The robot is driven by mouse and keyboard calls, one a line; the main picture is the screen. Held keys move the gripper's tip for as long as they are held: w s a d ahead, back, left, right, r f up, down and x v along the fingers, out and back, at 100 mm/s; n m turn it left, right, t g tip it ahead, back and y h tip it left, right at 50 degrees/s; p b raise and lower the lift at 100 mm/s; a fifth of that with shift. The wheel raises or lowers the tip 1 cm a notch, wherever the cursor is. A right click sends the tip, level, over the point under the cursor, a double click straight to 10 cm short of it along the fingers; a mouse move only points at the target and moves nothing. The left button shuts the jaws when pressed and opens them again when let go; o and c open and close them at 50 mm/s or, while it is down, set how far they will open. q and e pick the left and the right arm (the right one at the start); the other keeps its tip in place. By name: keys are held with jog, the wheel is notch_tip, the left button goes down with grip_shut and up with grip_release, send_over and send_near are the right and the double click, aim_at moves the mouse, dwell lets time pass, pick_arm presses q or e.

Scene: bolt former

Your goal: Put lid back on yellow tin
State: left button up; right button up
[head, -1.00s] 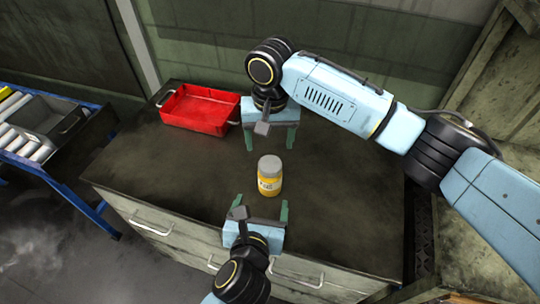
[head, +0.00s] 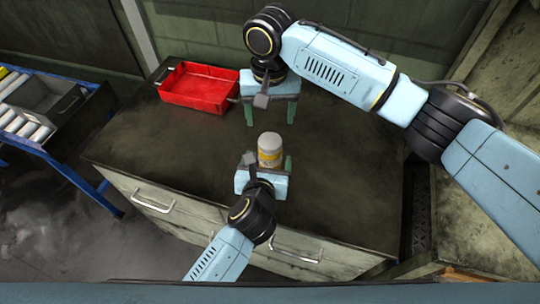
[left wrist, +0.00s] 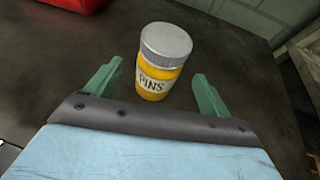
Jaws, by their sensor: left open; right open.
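The yellow tin (head: 270,151) stands upright on the dark cabinet top, with a grey lid (left wrist: 166,41) on it in the left wrist view. The tin (left wrist: 157,80) has a label reading "PINS" there. My left gripper (head: 268,161) is open just in front of the tin, partly hiding its lower part in the head view. In the left wrist view the green fingers (left wrist: 155,85) point to either side of the tin, and a gap shows on each side. My right gripper (head: 270,118) is open and empty behind the tin, above the cabinet top.
A red tray (head: 197,87) sits at the back left of the cabinet top (head: 160,135). A blue-framed roller stand (head: 45,140) with a grey bin is off to the left. The cabinet top is clear left and right of the tin.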

aim_at(268, 157)
pick_arm(q)
jog(key=shift+x, duration=2.6)
jog(key=c, duration=1.6)
grip_shut()
pick_arm(e)
jog(key=shift+a, duration=0.1)
jog(key=shift+a+r+n, duration=0.2)
jog(key=shift+a+n, duration=0.2)
jog(key=shift+n, duration=1.2)
jog(key=shift+d+f+n, duration=0.2)
jog(key=shift+d+n, duration=0.3)
jog(key=shift+n, duration=0.1)
jog(key=shift+f, duration=0.1)
jog(key=shift+f, duration=3.9)
